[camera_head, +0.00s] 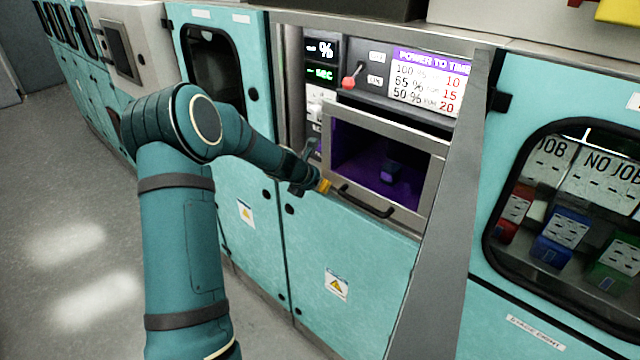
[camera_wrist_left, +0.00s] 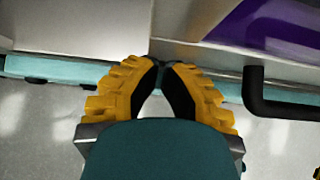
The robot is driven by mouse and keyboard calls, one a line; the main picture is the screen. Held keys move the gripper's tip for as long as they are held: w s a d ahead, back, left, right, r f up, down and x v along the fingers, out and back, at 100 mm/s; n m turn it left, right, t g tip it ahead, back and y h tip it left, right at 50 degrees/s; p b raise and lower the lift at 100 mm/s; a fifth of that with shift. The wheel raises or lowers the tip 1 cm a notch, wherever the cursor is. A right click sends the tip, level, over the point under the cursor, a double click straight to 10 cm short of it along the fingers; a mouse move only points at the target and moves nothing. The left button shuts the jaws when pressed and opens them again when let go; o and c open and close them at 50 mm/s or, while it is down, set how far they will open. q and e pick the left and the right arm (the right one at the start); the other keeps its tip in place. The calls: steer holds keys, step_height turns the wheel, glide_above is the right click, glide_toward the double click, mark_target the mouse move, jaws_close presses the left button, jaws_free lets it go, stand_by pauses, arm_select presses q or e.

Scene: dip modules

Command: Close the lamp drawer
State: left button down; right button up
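The lamp drawer (camera_head: 437,172) has a metal-framed front with a dark window and a purple glow inside, where a small block (camera_head: 391,172) shows. Its front seems to stand out a little from the cabinet; how far is hard to tell. A black bar handle (camera_head: 362,202) runs along its lower edge, also at the right in the left wrist view (camera_wrist_left: 285,108). My left gripper (camera_head: 325,186) is at the drawer's lower left corner, left of the handle and apart from it. In the left wrist view its yellow fingers (camera_wrist_left: 162,64) meet at the tips, with nothing between them. My right gripper is out of view.
Above the drawer is a panel with a red-knobbed lever (camera_head: 352,77), displays and a power chart (camera_head: 428,82). A grey post (camera_head: 445,220) stands right of it. A windowed cabinet (camera_head: 560,230) at the right holds coloured modules. Floor (camera_head: 70,270) at the left is clear.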

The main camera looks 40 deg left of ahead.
arm_select(q)
steer(key=shift+r, duration=0.1)
steer(key=v, duration=1)
steer(key=shift+s+r, duration=0.2)
steer(key=shift+s, duration=0.05)
steer(key=c, duration=1.5)
jaws_free()
steer(key=shift+s+r, duration=0.25)
steer(key=o, duration=0.5)
steer(key=shift+s, duration=0.25)
steer(key=shift+o, duration=0.3)
steer(key=s+d+f+n+h+b, duration=0.1)
steer(key=s+d+f+n+h, duration=0.2)
steer(key=d+f+n, duration=0.1)
steer(key=shift+s+d+h, duration=0.2)
steer(key=shift+d+h, duration=0.1)
steer(key=shift+d, duration=0.05)
steer(key=n+t+h+b, duration=0.3)
steer(key=n+t, duration=0.2)
steer(key=n, duration=0.5)
glide_toward(358, 205)
steer(key=x, duration=1)
